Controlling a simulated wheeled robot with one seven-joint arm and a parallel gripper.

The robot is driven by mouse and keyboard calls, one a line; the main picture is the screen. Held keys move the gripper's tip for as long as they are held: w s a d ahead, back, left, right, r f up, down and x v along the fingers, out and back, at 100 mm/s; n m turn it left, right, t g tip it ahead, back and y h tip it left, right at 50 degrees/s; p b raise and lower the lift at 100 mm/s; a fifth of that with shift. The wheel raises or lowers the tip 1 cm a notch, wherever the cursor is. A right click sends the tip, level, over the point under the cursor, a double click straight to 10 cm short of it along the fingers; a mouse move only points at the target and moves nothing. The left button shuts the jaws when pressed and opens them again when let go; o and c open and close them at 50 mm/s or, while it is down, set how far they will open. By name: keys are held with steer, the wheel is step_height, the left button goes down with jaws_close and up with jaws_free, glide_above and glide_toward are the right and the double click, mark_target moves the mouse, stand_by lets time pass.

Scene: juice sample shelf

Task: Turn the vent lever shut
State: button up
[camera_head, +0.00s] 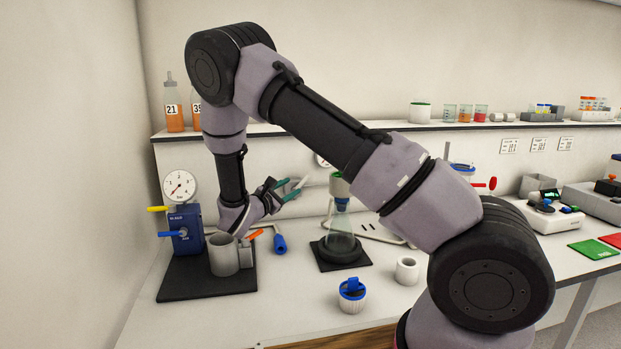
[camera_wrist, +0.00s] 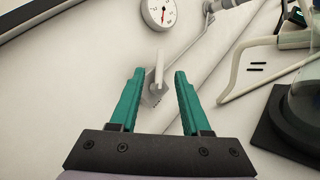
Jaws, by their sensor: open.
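My gripper (camera_head: 292,187) is open, with its two teal fingers pointing toward the back wall above the bench, left of the flask. In the wrist view my gripper (camera_wrist: 159,75) has a small pale grey lever-like fitting (camera_wrist: 158,78) showing between its fingertips. The fitting looks upright, with a thin arm and a block at its lower end. I see clear gaps on both sides, and I cannot tell how far beyond the fingertips it is. This may be the vent lever; no label shows. In the head view it cannot be made out behind my arm.
A blue pump unit (camera_head: 186,228) with a gauge, yellow lever and blue lever stands left. A grey cup (camera_head: 224,256) stands before it. The conical flask (camera_head: 341,233) stands on a black base. A blue-capped jar (camera_head: 352,296) and white cup (camera_head: 407,270) stand in front.

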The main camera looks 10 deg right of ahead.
mark_target(305, 179)
steer(key=x, duration=1)
steer(key=shift+w+d, duration=0.1)
steer(key=shift+d, duration=0.05)
jaws_close()
stand_by(1.0)
